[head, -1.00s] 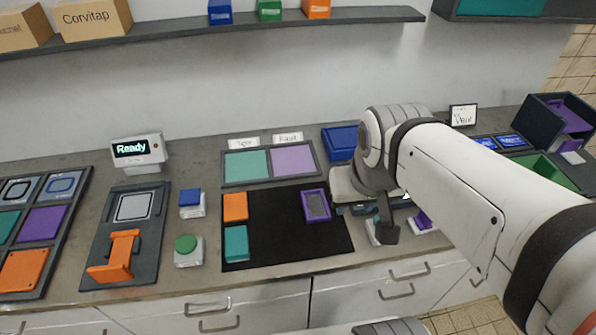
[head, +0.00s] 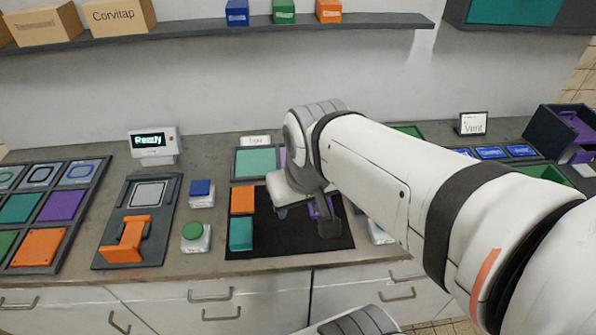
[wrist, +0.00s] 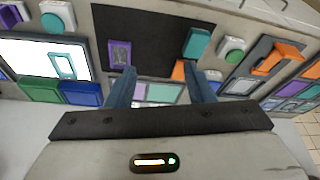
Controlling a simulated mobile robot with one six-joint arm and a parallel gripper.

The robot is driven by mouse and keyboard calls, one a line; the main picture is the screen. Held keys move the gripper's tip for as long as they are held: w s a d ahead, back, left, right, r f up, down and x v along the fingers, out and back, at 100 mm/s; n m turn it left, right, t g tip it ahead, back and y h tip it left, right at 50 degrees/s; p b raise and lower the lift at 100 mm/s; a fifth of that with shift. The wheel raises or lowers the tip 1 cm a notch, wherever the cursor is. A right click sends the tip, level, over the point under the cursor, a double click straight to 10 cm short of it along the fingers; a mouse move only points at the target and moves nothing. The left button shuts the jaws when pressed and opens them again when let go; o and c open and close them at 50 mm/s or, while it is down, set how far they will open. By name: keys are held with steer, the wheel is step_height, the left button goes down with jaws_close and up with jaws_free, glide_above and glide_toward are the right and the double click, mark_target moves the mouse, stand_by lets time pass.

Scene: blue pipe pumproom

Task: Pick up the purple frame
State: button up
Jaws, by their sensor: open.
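The purple frame (wrist: 119,54) lies flat on the black mat (wrist: 157,38), with a grey panel inside it. In the head view my arm hides most of it, and only a purple sliver (head: 314,211) shows. My gripper (wrist: 159,69) is open and empty above the mat. In the wrist view its left finger is in line with the frame, and the frame is beyond that fingertip rather than between the fingers. An orange block (head: 242,200) and a teal block (head: 240,233) sit at the mat's left edge in the head view.
Blue (head: 201,190) and green (head: 196,236) buttons and a stand with an orange handle (head: 124,240) are left of the mat. A tray with teal and lilac panels (head: 256,161) lies behind it. A shelf (head: 200,33) runs above. The mat's middle is bare.

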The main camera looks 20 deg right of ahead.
steer(key=o, duration=0.6)
steer(key=w+d+f+m+b, duration=0.1)
steer(key=w+d+f+b, duration=0.4)
steer(key=w+f, duration=0.4)
steer(key=shift+w+d+f+m, duration=0.3)
steer(key=shift+w+d, duration=0.05)
steer(key=shift+w, duration=0.4)
steer(key=shift+o, duration=1.4)
steer(key=shift+m+t+h, duration=0.3)
steer(key=shift+m+h, duration=0.3)
steer(key=shift+m, duration=0.1)
steer(key=w+d+f+b, duration=0.1)
steer(key=w+d+f, duration=0.1)
steer(key=f, duration=0.1)
steer(key=w+d+f+b, duration=0.1)
steer(key=w+d+f, duration=0.2)
steer(key=w+d+f+b, duration=0.1)
steer(key=w+d+f, duration=0.1)
steer(key=f, duration=0.2)
steer(key=shift+w+d+b, duration=0.15)
steer(key=shift+w+b, duration=0.1)
steer(key=shift+b, duration=0.1)
steer(key=x, duration=0.4)
steer(key=d+x, duration=0.1)
steer(key=x, duration=0.1)
steer(key=shift+w+f+p, duration=0.25)
steer(key=shift+w+p, duration=0.05)
steer(key=shift+p, duration=0.05)
steer(key=shift+w+f, duration=0.2)
steer(key=shift+f, duration=0.25)
